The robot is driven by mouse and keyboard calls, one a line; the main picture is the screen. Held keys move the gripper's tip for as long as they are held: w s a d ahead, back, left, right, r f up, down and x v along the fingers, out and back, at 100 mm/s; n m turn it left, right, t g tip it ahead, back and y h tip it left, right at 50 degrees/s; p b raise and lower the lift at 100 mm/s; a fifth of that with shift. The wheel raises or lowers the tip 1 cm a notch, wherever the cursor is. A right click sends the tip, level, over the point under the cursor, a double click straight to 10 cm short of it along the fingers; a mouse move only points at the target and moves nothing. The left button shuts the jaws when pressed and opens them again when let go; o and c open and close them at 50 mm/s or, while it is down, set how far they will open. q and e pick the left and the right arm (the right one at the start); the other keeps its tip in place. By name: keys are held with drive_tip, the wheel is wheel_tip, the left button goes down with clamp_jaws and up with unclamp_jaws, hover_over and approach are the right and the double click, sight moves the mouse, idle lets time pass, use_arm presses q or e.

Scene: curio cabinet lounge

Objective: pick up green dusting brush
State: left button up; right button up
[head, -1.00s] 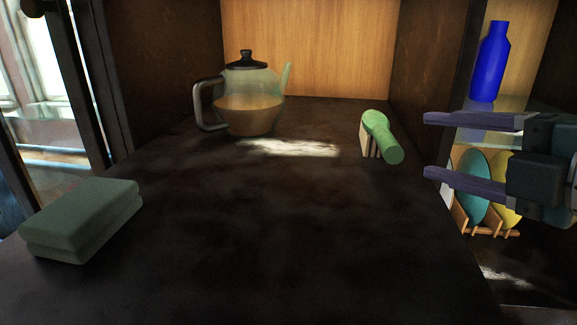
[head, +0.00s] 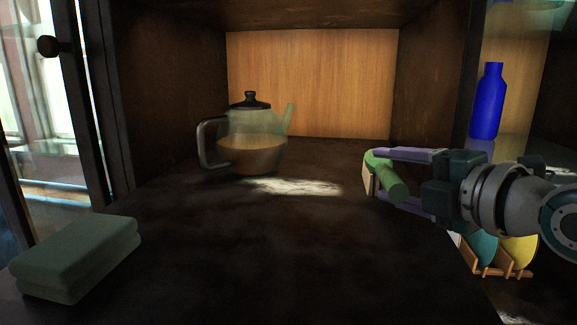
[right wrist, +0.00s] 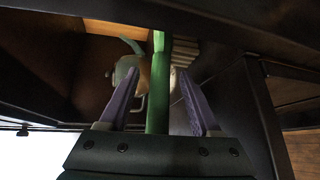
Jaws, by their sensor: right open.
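The green dusting brush (head: 388,180) lies on the dark shelf surface at the right, with pale bristles on its left side. My right gripper (head: 378,175) reaches in from the right, open, with its purple fingers on either side of the brush. In the right wrist view the brush's green handle (right wrist: 158,95) runs between the two open fingers (right wrist: 158,100), with a gap on each side. The pale bristles (right wrist: 184,60) show beyond. My left gripper is in neither current view.
A glass teapot (head: 250,145) with a black lid stands at the back left. Folded green cloths (head: 78,258) lie at the front left. A blue bottle (head: 488,102) and plates in a wooden rack (head: 498,270) are beyond the right cabinet wall. The middle surface is clear.

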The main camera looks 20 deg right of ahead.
drive_tip(key=shift+w+f, duration=0.1)
drive_tip(key=shift+w, duration=0.3)
clamp_jaws()
idle(0.5)
